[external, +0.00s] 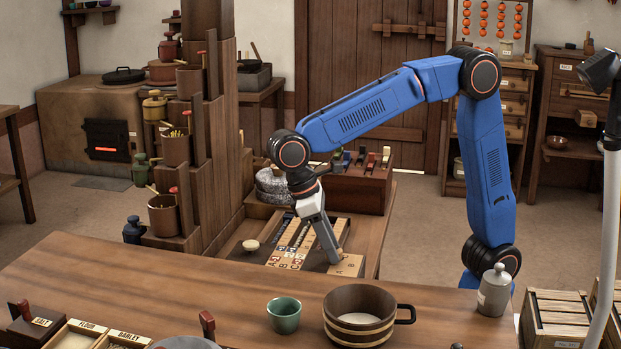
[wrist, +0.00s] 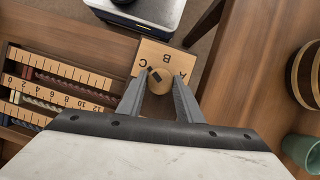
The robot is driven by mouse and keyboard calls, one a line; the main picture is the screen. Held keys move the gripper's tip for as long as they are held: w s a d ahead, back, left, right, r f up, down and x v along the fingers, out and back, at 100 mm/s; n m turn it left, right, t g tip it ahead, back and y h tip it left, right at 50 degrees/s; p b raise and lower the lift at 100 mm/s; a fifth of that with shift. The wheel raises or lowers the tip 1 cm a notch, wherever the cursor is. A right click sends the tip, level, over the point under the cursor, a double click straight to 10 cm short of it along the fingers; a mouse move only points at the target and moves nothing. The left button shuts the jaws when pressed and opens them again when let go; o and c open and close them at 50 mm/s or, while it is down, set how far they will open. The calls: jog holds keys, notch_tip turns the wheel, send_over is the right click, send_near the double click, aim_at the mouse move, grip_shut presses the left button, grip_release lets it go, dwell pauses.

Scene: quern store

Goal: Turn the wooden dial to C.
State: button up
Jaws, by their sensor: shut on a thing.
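The wooden dial (wrist: 161,84) is a round knob on a light wooden plate (wrist: 152,50), between my fingers in the wrist view. The plate bears the letters A, B and C. The dial's dark mark lies on its upper left side, towards the letter C (wrist: 143,62); I cannot tell whether it lines up exactly. My gripper (wrist: 159,88) is shut on the dial, one finger on each side. In the external view my gripper (external: 332,260) reaches down to the plate (external: 349,265) and hides the dial.
Beside the plate is a tray with numbered scales (wrist: 60,80). In the external view, a front counter holds a green cup (external: 284,315), a wooden mug (external: 360,315) and a grey jar (external: 494,290). A tiered post with pots (external: 195,150) stands left of my arm.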

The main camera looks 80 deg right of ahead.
jog(key=shift+n, duration=0.5)
jog(key=o, duration=1)
jog(key=shift+o, duration=0.2)
jog(key=v, duration=1.7)
jog(key=shift+a+r, duration=0.25)
jog(key=shift+a, duration=0.15)
